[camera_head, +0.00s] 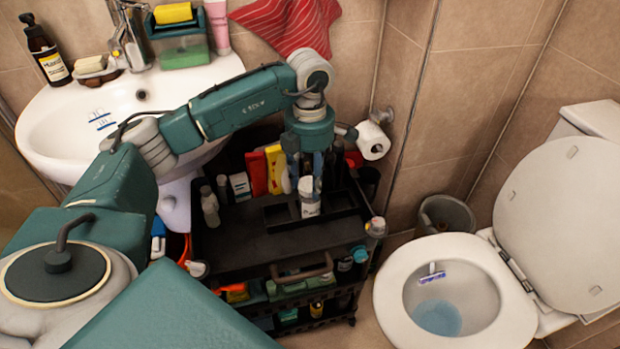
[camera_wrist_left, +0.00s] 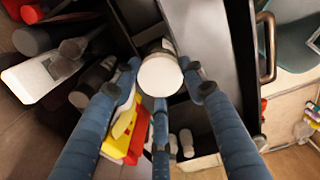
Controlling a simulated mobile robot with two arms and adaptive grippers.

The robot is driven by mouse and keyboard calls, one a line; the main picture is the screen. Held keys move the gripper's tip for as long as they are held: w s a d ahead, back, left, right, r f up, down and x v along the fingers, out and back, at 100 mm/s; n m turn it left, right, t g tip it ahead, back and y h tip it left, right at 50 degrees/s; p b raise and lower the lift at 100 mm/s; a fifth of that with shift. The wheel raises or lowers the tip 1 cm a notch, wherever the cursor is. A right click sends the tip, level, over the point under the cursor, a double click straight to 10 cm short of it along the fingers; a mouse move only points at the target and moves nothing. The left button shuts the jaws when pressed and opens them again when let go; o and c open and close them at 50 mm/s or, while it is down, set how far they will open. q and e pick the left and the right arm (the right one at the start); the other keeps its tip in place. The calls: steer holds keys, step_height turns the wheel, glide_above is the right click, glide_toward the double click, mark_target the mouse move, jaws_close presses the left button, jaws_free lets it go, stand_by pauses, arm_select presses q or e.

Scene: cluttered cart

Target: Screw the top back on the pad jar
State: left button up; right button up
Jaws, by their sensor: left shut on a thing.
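The pad jar (camera_head: 310,207) is a small white container with a printed label, upright in a black tray compartment on top of the cart. Its round white top (camera_wrist_left: 160,75) faces the left wrist camera, and its side is mostly hidden there. My left gripper (camera_head: 307,178) points straight down over the jar. Its blue fingers are closed around the white top, also in the left wrist view (camera_wrist_left: 163,78). Whether the top and jar body are fully joined cannot be made out. My right gripper is not in view.
The black cart (camera_head: 240,235) carries several bottles and red and yellow packs (camera_head: 275,165) behind and left of the jar. A sink (camera_head: 90,110) is at the left, a toilet (camera_head: 520,240) at the right. The cart top's front left is clear.

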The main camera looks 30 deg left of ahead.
arm_select(q)
steer(key=shift+f, duration=0.2)
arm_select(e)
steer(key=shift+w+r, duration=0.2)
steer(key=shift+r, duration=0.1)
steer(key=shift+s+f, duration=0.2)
arm_select(q)
steer(key=shift+f, duration=0.1)
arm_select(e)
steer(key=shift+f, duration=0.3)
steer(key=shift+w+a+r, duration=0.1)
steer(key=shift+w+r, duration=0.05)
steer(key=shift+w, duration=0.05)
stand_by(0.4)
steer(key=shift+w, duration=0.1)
arm_select(q)
steer(key=shift+f, duration=0.1)
steer(key=o, duration=1.1)
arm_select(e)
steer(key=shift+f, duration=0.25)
